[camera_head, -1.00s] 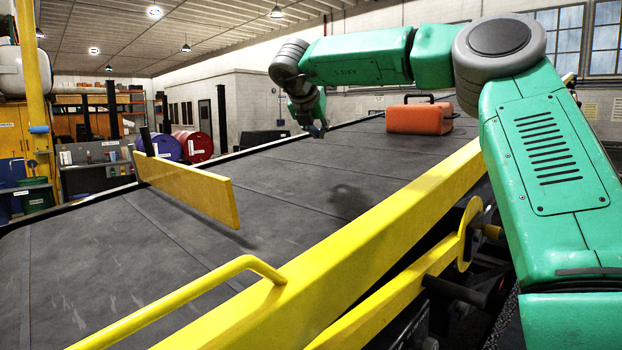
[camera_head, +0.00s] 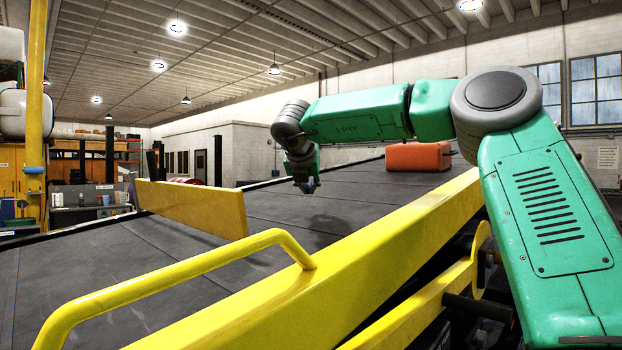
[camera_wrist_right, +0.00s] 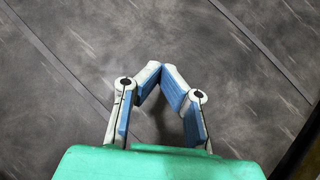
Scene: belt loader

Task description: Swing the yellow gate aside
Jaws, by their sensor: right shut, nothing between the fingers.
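The yellow gate (camera_head: 192,207) is a flat bar reaching over the dark belt from a post at its far edge. In the head view its free end is left of my right gripper (camera_head: 307,186), with a gap between them. My right gripper hangs above the belt, fingers down. In the right wrist view the gripper (camera_wrist_right: 162,75) has its blue-padded fingertips together, with only the belt below. The gate is not in the wrist view. My left gripper is in neither view.
An orange case (camera_head: 418,157) lies on the belt (camera_head: 290,208) farther up. A yellow side rail (camera_head: 390,245) and a yellow tube handle (camera_head: 180,275) run along the near side. The belt between gate and case is clear.

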